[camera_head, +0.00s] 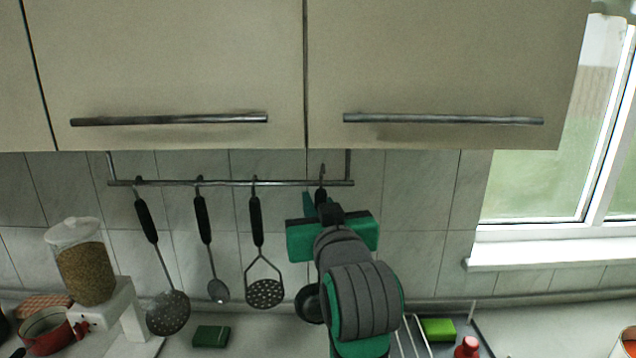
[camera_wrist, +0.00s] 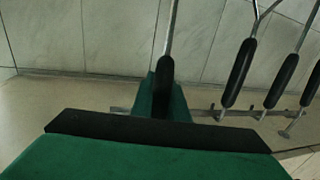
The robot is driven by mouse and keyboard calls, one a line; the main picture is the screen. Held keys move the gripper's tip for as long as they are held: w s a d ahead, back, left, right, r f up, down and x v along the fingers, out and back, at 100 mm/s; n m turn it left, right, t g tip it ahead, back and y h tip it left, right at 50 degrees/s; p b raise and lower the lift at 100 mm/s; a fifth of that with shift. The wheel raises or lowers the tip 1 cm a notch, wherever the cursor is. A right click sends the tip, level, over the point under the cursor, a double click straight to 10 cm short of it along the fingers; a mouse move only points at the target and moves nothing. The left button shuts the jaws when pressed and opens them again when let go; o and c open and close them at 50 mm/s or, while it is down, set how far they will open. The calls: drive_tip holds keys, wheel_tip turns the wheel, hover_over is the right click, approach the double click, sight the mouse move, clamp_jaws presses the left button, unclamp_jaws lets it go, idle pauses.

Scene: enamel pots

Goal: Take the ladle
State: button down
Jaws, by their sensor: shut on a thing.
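The ladle (camera_head: 309,304) is at the right end of the wall rail (camera_head: 225,183), roughly upright, with its dark bowl low beside my arm. Its hook shows at the rail, slightly higher than the hooks of the other utensils; I cannot tell whether it still touches the rail. My gripper (camera_head: 318,202) is shut on the ladle's black handle, just below the rail. In the wrist view, the ladle's handle (camera_wrist: 166,72) is at my green fingers (camera_wrist: 160,100), with its metal shaft running away. My arm hides most of the shaft in the head view.
A skimmer (camera_head: 168,312), a slotted spoon (camera_head: 217,290) and a masher (camera_head: 264,292) hang to the left. Cabinets (camera_head: 170,75) overhang the rail. A grain jar (camera_head: 84,272), red pot (camera_head: 45,332), green sponge (camera_head: 438,329) and red bottle (camera_head: 467,347) stand below.

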drive_tip(key=s, duration=0.7)
drive_tip(key=shift+s, duration=0.15)
idle(0.4)
